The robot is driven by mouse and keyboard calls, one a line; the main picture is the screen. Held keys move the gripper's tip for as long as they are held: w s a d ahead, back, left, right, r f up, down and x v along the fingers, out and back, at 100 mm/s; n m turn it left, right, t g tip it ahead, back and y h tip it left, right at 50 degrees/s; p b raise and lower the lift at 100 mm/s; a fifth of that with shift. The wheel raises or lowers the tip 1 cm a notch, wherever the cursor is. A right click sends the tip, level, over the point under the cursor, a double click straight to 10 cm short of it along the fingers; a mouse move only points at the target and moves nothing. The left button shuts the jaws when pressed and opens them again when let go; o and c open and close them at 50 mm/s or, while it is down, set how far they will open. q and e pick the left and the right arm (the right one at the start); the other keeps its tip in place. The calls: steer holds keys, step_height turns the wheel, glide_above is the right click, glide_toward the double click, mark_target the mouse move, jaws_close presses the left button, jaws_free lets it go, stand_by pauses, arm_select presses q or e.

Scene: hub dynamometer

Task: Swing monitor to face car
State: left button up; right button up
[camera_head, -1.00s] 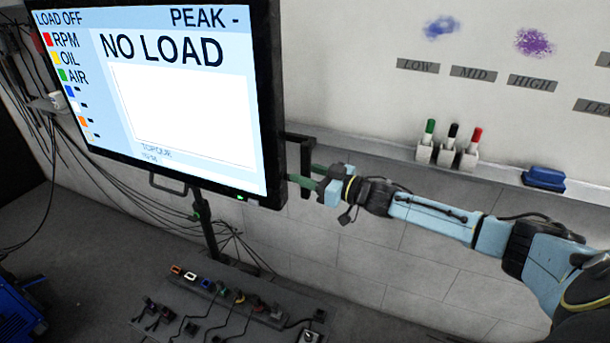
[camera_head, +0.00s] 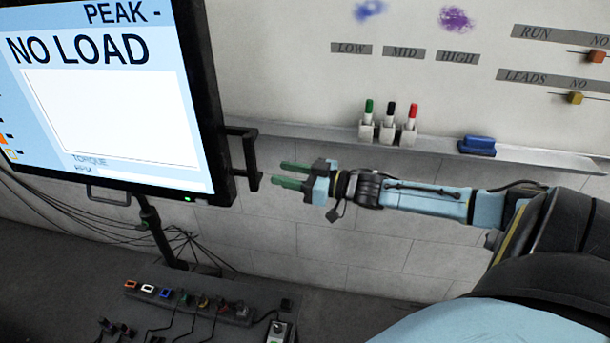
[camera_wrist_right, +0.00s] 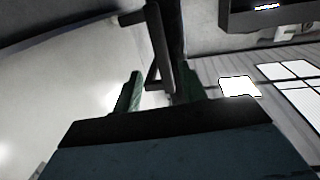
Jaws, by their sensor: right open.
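The monitor (camera_head: 105,95) is at the left of the head view, lit with "NO LOAD" and "PEAK -", on a dark stand (camera_head: 155,230). A black handle (camera_head: 250,160) sticks out from its right edge. My right gripper (camera_head: 283,175) has green fingers, is open and empty, and is just right of this handle, apart from it in the head view. In the right wrist view the dark handle (camera_wrist_right: 155,50) shows beyond and between the finger tips. The left gripper is not in view. No car shows in these frames.
A wall ledge holds green, black and red markers (camera_head: 390,130) and a blue eraser (camera_head: 477,146). A low unit with coloured connectors (camera_head: 190,300) stands on the floor below. Cables hang behind the monitor. The wall below the ledge is bare.

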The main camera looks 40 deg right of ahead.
steer(key=shift+v, duration=2.1)
steer(key=s+d+f+m+g+h+b, duration=0.1)
steer(key=s+d+f+m+h, duration=0.15)
steer(key=f, duration=0.75)
steer(key=s+d+f+m+h+b, duration=0.1)
steer(key=d+f+h, duration=0.3)
steer(key=f, duration=0.5)
steer(key=s+f+g+h+b, duration=0.1)
steer(key=s+f, duration=0.2)
steer(key=f, duration=0.3)
steer(key=s+a+f+m+g+h, duration=0.1)
steer(key=s+f+g, duration=0.15)
steer(key=f, duration=0.35)
steer(key=s+f+g+h+b, duration=0.1)
steer(key=s+f, duration=0.2)
steer(key=f, duration=0.3)
steer(key=s+a+f+g+b, duration=0.2)
steer(key=s+a+f+g, duration=0.35)
steer(key=s+f, duration=0.7)
steer(key=s+a+f+n+g, duration=0.1)
steer(key=s+a+f+g, duration=0.1)
steer(key=s+a+f, duration=0.3)
steer(key=s+a+f+g+y+b, duration=0.1)
steer(key=s+a+f, duration=0.5)
steer(key=s+a, duration=0.6)
steer(key=shift+a+f+n+g, duration=0.15)
steer(key=shift+f+n+g, duration=0.15)
steer(key=shift+g, duration=0.2)
